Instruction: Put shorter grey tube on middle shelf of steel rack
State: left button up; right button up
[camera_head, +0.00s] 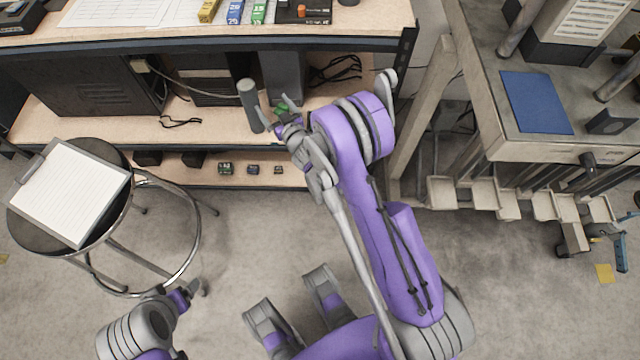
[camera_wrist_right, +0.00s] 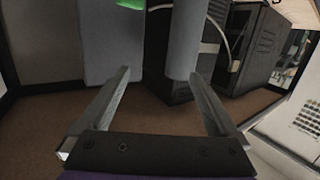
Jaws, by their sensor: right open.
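A grey tube (camera_head: 250,105) stands upright near the front edge of the middle shelf (camera_head: 215,133) of the rack. It also shows in the right wrist view (camera_wrist_right: 187,38), close to the right-hand fingertip. My right gripper (camera_head: 276,124) is just right of the tube in the head view. Its fingers (camera_wrist_right: 160,74) are open, with nothing clamped between them. I cannot tell if a finger touches the tube. My left gripper (camera_head: 196,290) is low at the left, away from the rack; its jaws are too small to read. No second tube is clear.
A tall grey box (camera_head: 282,75) and a green item (camera_head: 282,107) are close behind my right gripper. Dark computer cases (camera_head: 200,75) stand further back. The lower shelf (camera_head: 200,172) holds small items. A stool (camera_head: 110,235) with a clipboard stands left; a cart (camera_head: 550,150) is right.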

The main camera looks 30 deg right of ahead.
jog(key=s+r+m+g+h, duration=0.15)
jog(key=s+r+g, duration=0.35)
jog(key=s+r, duration=0.5)
jog(key=s+a+n+g+y, duration=0.1)
jog(key=s+a+g, duration=0.2)
jog(key=s, duration=1.1)
jog(key=s+a+n+g+y, duration=0.1)
jog(key=s+a+g, duration=0.2)
jog(key=s, duration=1)
jog(key=shift+s+a+f+g, duration=0.15)
jog(key=shift+s+f+g, duration=0.05)
jog(key=shift+s+g, duration=0.2)
